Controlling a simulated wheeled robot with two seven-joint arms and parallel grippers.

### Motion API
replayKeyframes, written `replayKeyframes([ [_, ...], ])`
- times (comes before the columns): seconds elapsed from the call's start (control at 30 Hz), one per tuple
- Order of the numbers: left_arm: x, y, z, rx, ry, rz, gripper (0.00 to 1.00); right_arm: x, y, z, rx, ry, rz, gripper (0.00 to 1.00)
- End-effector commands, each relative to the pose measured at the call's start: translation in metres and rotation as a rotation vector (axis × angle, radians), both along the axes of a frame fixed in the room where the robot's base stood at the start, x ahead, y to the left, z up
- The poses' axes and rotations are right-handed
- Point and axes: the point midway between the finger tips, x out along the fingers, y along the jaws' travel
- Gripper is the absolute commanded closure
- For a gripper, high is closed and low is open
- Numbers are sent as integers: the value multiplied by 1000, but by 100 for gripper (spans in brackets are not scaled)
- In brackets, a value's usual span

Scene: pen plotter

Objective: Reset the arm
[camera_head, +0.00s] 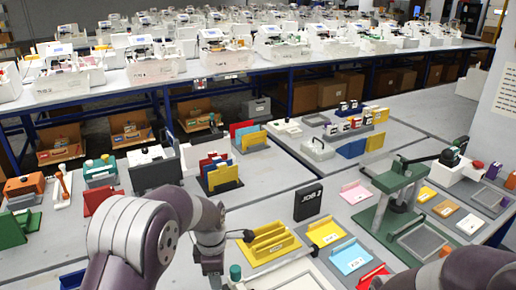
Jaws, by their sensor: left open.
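A green machine with a jointed arm (400,180) stands at the right on a green base. Its dark upper link (428,157) reaches right, ending in a black round part (450,156) near a white unit with a red knob. I cannot tell for sure whether this is the arm meant. A grey framed plate (424,243) lies in front of its post. My left gripper (214,276) is at the bottom centre, pointing down, open, well left of the green machine. Its fingertips are hard to make out. Only a link of my right arm shows at the bottom right; its gripper is out of view.
A yellow tray (270,246), a yellow folder (325,233) and a blue one (350,258) lie between my left gripper and the green machine. A black "JOB 2" sign (308,202) stands behind them. Coloured file racks (222,176) stand behind my left arm.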

Motion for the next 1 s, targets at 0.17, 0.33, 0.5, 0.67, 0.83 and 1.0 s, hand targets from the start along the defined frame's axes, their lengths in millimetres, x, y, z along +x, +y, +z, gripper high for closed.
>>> replayKeyframes([
  [0.17, -46, 9, -13, 16, 9, -783, 56, 0, 0, 0, 0, 0, 0, 41],
  [0.33, -123, 30, 5, 52, -24, -1533, 56, 0, 0, 0, 0, 0, 0, 41],
  [0.5, -184, 46, 22, 92, -49, -1754, 56, 0, 0, 0, 0, 0, 0, 41],
  [0.67, -187, 51, 35, 129, -80, -1726, 56, 0, 0, 0, 0, 0, 0, 41],
  [0.83, -187, 51, 34, 125, -77, -1725, 56, 0, 0, 0, 0, 0, 0, 41],
  [1.0, -187, 51, 34, 124, -77, -1725, 56, 0, 0, 0, 0, 0, 0, 41],
])
